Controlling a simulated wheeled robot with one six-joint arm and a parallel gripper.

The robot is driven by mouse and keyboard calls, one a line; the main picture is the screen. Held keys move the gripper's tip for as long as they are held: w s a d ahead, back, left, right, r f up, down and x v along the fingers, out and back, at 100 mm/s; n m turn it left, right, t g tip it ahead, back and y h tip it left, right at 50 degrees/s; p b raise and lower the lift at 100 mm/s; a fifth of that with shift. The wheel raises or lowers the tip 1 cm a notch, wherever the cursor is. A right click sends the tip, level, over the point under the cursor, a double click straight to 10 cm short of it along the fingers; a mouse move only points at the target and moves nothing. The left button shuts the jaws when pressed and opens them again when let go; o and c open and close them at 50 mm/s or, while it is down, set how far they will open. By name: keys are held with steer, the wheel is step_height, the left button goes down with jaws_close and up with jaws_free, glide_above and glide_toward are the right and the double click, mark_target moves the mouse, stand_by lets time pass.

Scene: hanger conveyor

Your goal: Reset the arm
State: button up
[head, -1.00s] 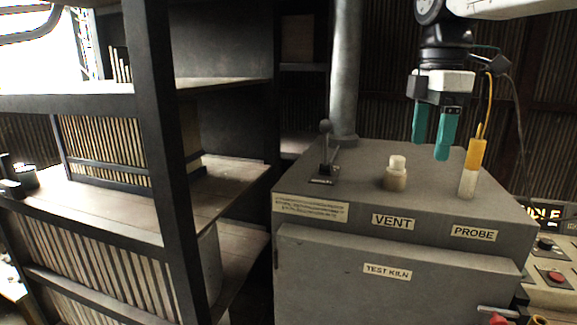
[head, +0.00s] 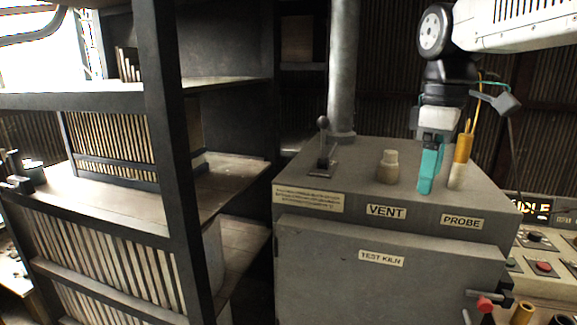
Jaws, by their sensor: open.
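My gripper (head: 427,188) hangs from my arm at the upper right, with its teal fingers pointing down. I see it nearly side-on, so one finger largely covers the other. It is open, with nothing visible held in it. It is in front of or above the top of the test kiln (head: 300,233), between the vent plug and the probe in the picture. Whether its tips touch the kiln is unclear.
The probe (head: 462,158), yellow and white with a cable, stands upright close to the fingers' right. The pale vent plug (head: 388,167) stands to their left. A lever (head: 323,147) and a pipe (head: 344,70) are farther left. A shelf rack (head: 170,150) fills the left.

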steer(key=s+d+f+m, duration=0.1)
steer(key=s+f+m, duration=0.4)
steer(key=s, duration=0.5)
steer(key=s+d+f+m+t, duration=0.1)
steer(key=s+d+f+m, duration=0.1)
steer(key=s+f+m, duration=0.3)
steer(key=s+f, duration=0.4)
steer(key=s, duration=0.1)
steer(key=shift+m, duration=0.3)
